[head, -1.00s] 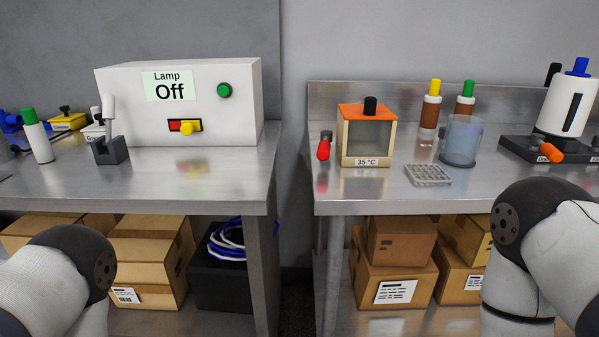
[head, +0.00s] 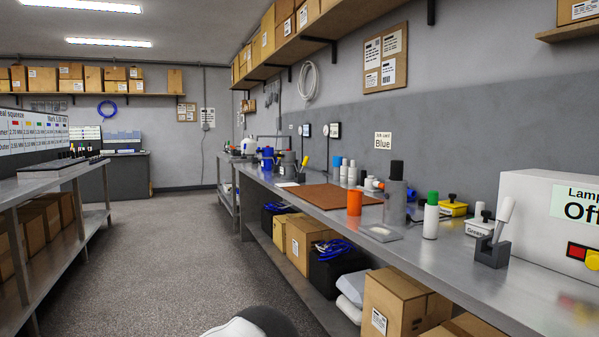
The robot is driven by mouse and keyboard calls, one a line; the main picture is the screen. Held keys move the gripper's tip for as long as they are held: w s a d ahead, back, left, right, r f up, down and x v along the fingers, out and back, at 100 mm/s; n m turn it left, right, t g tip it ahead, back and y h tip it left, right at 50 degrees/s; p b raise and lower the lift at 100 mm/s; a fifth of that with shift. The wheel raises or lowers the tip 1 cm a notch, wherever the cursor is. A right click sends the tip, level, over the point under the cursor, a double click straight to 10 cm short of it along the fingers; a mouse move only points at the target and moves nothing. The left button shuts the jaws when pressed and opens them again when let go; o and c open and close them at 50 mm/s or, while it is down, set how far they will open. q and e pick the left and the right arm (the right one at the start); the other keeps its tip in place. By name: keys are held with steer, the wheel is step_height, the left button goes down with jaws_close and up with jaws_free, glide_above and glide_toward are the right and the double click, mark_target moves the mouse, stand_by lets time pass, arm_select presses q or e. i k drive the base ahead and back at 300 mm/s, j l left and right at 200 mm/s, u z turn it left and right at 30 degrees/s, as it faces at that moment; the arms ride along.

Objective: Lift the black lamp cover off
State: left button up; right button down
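The white lamp box (head: 535,225) stands on the long metal bench at the right edge of the head view, cut off by the frame. Its label starts with "Lamp" and "Off", and a red and yellow switch (head: 583,254) shows below it. A tall grey cylinder with a black top (head: 396,200) stands upright on the same bench. I cannot tell whether it is the black lamp cover, and no other thing is clearly that cover. Neither gripper is in view; only a piece of my arm shows at the bottom.
The long bench (head: 500,285) holds an orange cup (head: 354,203), a green-capped bottle (head: 431,217), a brown mat (head: 328,197) and a small holder (head: 492,250). Cardboard boxes (head: 395,305) sit underneath. Another bench (head: 40,185) stands at left, with open floor (head: 180,260) between.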

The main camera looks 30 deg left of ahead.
mark_target(396, 166)
steer(key=u, duration=0.5)
steer(key=i+j+z, duration=0.4)
steer(key=i+j, duration=0.15)
steer(key=i+j+z, duration=0.2)
steer(key=j, duration=0.15)
steer(key=i+j+z, duration=0.2)
steer(key=j, duration=0.15)
steer(key=i+j+z, duration=0.2)
steer(key=j, duration=0.2)
steer(key=i+j+z, duration=0.25)
steer(key=j, duration=0.2)
steer(key=k+l, duration=0.05)
steer(key=k, duration=0.05)
